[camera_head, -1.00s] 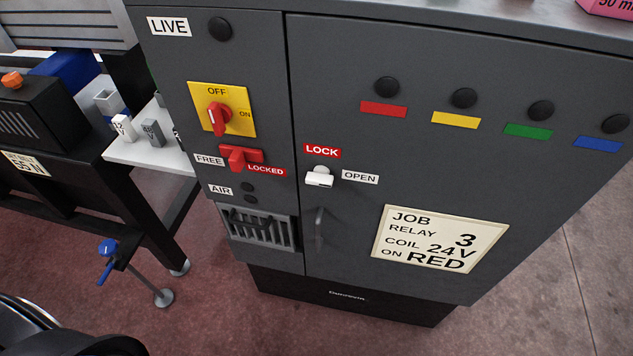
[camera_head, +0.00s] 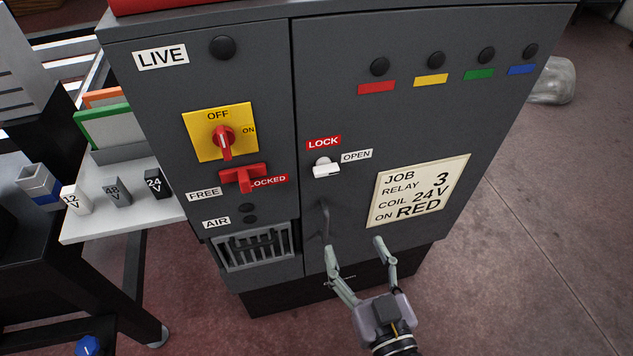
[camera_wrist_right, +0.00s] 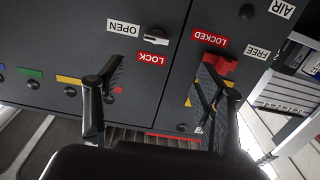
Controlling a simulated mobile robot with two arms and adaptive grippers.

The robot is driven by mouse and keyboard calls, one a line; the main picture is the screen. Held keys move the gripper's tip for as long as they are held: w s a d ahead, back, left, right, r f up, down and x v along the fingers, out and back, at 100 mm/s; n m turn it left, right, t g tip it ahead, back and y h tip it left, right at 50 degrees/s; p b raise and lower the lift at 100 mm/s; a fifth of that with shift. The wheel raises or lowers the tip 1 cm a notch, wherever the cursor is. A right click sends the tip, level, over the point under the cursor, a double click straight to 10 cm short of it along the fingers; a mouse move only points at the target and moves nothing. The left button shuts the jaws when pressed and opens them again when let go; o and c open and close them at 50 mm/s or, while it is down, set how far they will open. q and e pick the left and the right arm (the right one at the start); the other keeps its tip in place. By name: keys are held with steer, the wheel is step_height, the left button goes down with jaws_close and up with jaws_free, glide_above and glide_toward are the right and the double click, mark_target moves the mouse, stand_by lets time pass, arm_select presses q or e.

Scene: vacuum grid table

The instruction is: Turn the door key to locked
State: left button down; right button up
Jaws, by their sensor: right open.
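The white door key (camera_head: 325,167) sits on the cabinet door (camera_head: 455,130) between the red LOCK label above it and the white OPEN label at its upper right. Its grip looks roughly horizontal. The key also shows in the right wrist view (camera_wrist_right: 156,37), beside the OPEN and LOCK labels. My right gripper (camera_head: 355,259) is in front of the lower door, below the key, open and empty with its fingers apart. In the right wrist view the fingers (camera_wrist_right: 158,80) stand on either side of the key's line, clear of it. My left gripper is not in view.
A door handle (camera_head: 324,222) stands out below the key, close to my right gripper. Left of the door are a red lever (camera_head: 243,178) and a yellow-backed red rotary switch (camera_head: 222,140). A shelf (camera_head: 100,228) with small blocks adjoins the cabinet's left side.

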steer(key=r, duration=0.1)
steer(key=p, duration=0.5)
glide_toward(328, 173)
steer(key=x, duration=0.7)
steer(key=shift+w+r, duration=0.1)
steer(key=shift+w, duration=0.05)
steer(key=shift+x, duration=0.8)
steer(key=c, duration=1.2)
steer(key=shift+o, duration=0.2)
